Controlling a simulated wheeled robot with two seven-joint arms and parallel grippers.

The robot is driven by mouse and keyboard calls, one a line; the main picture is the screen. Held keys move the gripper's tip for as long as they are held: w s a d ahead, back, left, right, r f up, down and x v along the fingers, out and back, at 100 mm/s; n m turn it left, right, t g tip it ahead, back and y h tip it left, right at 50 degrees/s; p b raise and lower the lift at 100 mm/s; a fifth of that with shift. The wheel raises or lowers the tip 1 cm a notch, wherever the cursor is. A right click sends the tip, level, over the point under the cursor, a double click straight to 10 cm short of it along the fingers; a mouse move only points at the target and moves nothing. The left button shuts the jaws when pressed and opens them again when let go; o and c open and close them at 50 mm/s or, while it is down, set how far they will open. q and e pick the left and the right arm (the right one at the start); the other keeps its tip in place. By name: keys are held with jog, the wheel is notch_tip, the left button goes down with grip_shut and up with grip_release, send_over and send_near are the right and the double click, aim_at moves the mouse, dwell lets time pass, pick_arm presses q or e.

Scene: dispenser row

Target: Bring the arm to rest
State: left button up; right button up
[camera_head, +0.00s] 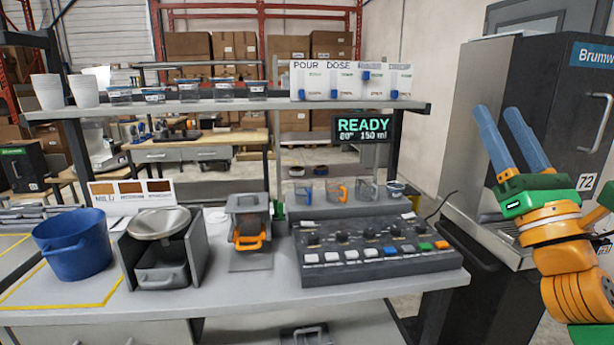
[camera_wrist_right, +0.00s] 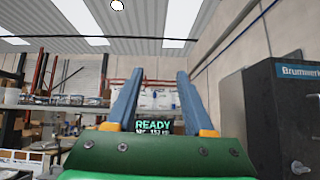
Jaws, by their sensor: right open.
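My right gripper (camera_head: 495,118) is raised at the right of the head view, in front of the dark Brunwerk machine. Its two blue fingers point up and stand apart with nothing between them. The right wrist view also shows the open fingers (camera_wrist_right: 155,95) aimed toward the ceiling. My orange and green right arm comes in from the right edge and touches nothing that I can see. My left gripper is not in the head view.
The bench holds a blue bucket (camera_head: 73,250), a grey hopper unit with a round pan (camera_head: 158,223), an orange-handled device (camera_head: 249,237) and a button panel (camera_head: 378,254). A READY display (camera_head: 362,129) hangs under the shelf (camera_head: 230,107). The dark machine (camera_head: 560,95) stands close behind my right gripper.

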jog(key=w+d+f+m+g+h, duration=0.25)
jog(key=w+f+m, duration=0.25)
jog(key=f, duration=0.5)
jog(key=w+d+f+m+g+h, duration=0.25)
jog(key=w+f+m, duration=0.25)
jog(key=f, duration=0.5)
notch_tip(320, 180, down, 28)
jog(key=s+f+m+g, duration=0.1)
jog(key=s+m+g, duration=0.1)
jog(key=m+g, duration=0.6)
jog(key=s+a+f+m+g, duration=0.2)
jog(key=s+f+m+g, duration=0.15)
jog(key=s+f, duration=0.65)
jog(key=s+a+f+m+g, duration=0.2)
jog(key=s+f+m, duration=0.4)
jog(key=f, duration=0.6)
jog(key=s+a+f+m+g, duration=0.2)
jog(key=s+f, duration=0.1)
jog(key=s, duration=0.6)
jog(key=s+a+f+m+g+y, duration=0.1)
jog(key=s+a+f+m+g, duration=0.1)
jog(key=s, duration=0.8)
jog(key=s+a+f+m+g, duration=0.3)
jog(key=s+f, duration=0.3)
jog(key=s, duration=0.4)
jog(key=shift+s+a+f+y, duration=0.25)
jog(key=shift+a+y, duration=0.15)
jog(key=shift+a, duration=0.2)
